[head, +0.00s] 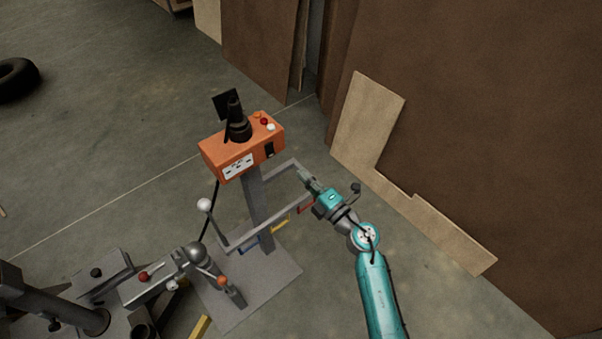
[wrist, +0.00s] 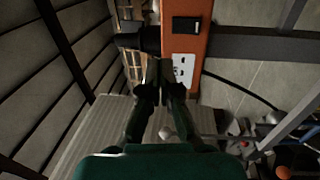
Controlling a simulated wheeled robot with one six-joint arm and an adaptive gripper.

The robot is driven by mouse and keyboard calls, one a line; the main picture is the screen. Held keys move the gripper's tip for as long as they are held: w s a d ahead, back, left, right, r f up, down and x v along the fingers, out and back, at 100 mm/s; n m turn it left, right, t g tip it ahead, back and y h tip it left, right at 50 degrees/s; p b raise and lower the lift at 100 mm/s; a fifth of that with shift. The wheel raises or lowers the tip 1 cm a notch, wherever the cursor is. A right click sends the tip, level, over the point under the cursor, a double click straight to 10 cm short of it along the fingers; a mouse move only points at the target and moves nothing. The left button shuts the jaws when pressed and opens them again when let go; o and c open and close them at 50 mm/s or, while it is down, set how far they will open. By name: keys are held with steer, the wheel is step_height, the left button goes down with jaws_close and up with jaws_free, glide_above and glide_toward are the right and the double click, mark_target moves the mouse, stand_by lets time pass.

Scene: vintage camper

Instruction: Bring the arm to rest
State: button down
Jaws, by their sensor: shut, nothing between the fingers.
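My gripper (head: 308,180) is at the end of my teal arm, pointing up and left in the head view. Its fingers are together and empty. It is close to the grey bar frame (head: 278,218) on the post of a stand, just right of and below the orange control box (head: 242,147). I cannot tell whether it touches the frame. In the wrist view my gripper's fingers (wrist: 159,75) are side by side, with the orange box (wrist: 184,42) and its white socket plate beyond them.
A machine with levers and knobs (head: 160,285) stands at lower left. Brown panels (head: 480,110) and a pale board (head: 368,118) lean at the right. A tyre (head: 15,78) lies far left. The concrete floor (head: 110,130) at upper left is mostly clear.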

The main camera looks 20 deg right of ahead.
stand_by(0.4)
steer(key=s+a+r+m+g+h, duration=0.1)
steer(key=s+m+h, duration=0.2)
steer(key=s+m, duration=0.7)
steer(key=s+a+r+m+g+h, duration=0.1)
steer(key=s+m, duration=1)
steer(key=s, duration=2.4)
steer(key=shift+s+r+m+g+h, duration=0.15)
steer(key=shift+r+m+g+h, duration=0.15)
steer(key=shift+r+g+h, duration=0.45)
steer(key=shift+f+h, duration=0.15)
steer(key=shift+h, duration=0.1)
